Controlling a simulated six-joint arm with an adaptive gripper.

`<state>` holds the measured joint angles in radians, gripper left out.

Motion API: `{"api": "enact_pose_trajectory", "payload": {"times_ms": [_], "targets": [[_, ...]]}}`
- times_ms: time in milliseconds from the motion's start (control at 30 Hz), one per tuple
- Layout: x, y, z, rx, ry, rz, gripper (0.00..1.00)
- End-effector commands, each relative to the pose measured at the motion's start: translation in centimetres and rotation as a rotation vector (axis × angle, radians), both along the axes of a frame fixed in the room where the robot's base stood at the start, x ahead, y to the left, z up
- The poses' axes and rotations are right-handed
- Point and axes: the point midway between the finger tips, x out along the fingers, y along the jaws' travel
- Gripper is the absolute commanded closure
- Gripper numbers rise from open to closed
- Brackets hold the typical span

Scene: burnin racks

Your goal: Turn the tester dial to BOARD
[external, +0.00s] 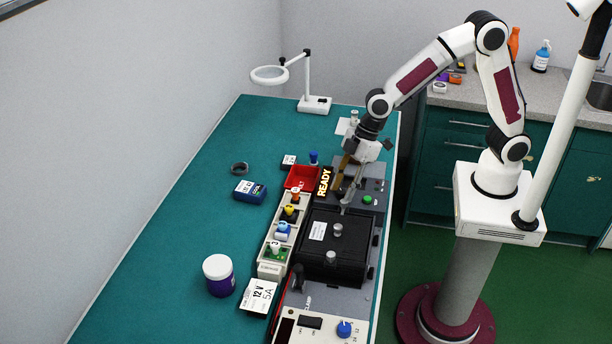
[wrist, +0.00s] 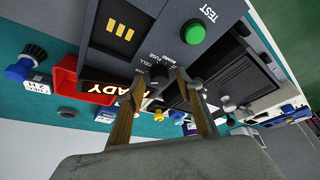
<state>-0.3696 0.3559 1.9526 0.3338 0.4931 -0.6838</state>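The tester (wrist: 130,35) is a dark grey panel with a green TEST button (wrist: 194,33) and gold contacts. Its dial (wrist: 158,77) is a small dark knob beside the printed words CELL, FUSE and BOARD. I cannot tell which word it points to. My gripper (wrist: 160,78) is open, with one finger on either side of the dial in the wrist view; I cannot tell whether they touch it. In the external view my gripper (external: 345,190) is low over the tester (external: 374,185), beside the lit READY sign (external: 324,182), and hides the dial.
A black lidded box (external: 350,262) stands in front of the tester. A red tray (external: 300,178) and a pale rack (external: 268,262) of coloured parts lie to the left. A magnifier lamp (external: 314,103) stands at the back. The table's left side is largely clear.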

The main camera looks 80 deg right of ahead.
Motion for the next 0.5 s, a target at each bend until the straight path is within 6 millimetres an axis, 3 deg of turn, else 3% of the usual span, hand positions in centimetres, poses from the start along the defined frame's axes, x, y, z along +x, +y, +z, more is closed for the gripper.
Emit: {"api": "enact_pose_trajectory", "payload": {"times_ms": [200, 333, 500], "targets": [[-0.01, 0.01, 0.0, 0.0, 0.0, 0.0, 0.66], [-0.02, 0.01, 0.0, 0.0, 0.0, 0.0, 1.0], [-0.02, 0.01, 0.0, 0.0, 0.0, 0.0, 1.0]]}}
